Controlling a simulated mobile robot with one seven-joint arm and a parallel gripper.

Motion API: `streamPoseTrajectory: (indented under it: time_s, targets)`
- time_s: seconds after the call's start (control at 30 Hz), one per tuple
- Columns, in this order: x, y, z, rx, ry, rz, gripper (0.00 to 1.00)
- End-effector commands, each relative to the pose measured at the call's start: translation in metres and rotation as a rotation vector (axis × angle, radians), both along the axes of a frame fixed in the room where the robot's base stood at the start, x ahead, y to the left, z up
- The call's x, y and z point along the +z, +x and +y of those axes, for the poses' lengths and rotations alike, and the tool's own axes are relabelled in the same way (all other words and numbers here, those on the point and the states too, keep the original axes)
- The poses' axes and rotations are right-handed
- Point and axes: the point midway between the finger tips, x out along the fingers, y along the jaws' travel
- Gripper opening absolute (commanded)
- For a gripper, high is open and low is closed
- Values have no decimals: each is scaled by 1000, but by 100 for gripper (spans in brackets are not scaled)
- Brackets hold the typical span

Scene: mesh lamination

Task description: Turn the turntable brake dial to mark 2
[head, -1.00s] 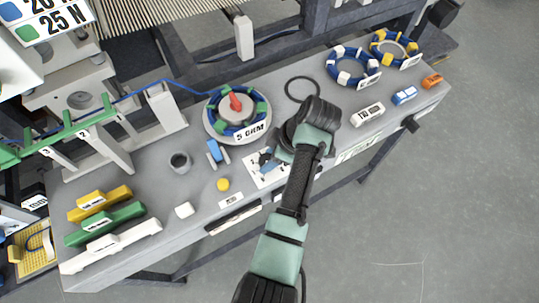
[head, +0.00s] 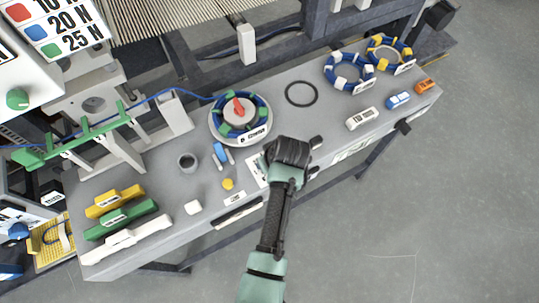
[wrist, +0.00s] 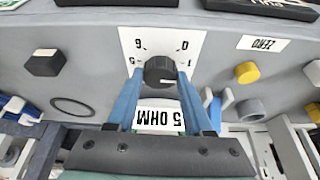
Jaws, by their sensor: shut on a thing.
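The brake dial is a black round knob (wrist: 160,72) on a white plate (wrist: 190,42). The wrist view shows 6, 0, 5 and 1 around it; the mark 2 is not visible, and I cannot read the knob's setting. My gripper (wrist: 162,80) is shut on the knob, one blue finger on each side. In the head view my wrist covers the dial, and only part of its white plate (head: 254,168) shows. The turntable (head: 240,118), with a blue-green coil, red pointer and label, stands behind. Its 5 OHM label (wrist: 158,116) shows in the wrist view.
A yellow button (head: 227,184) and grey cup (head: 188,162) are left of my gripper. A black hexagonal knob (wrist: 45,63) is beside the dial. A black ring (head: 301,93) lies flat behind. Coloured blocks (head: 120,218) lie at front left.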

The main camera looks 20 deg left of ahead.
Motion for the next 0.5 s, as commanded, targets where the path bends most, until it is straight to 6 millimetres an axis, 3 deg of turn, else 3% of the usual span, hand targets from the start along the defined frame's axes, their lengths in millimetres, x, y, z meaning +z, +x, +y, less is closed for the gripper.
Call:
streamPoseTrajectory:
  time_s: [0.5]
  targets:
    - [2,-2,4,-465,0,-2,0]
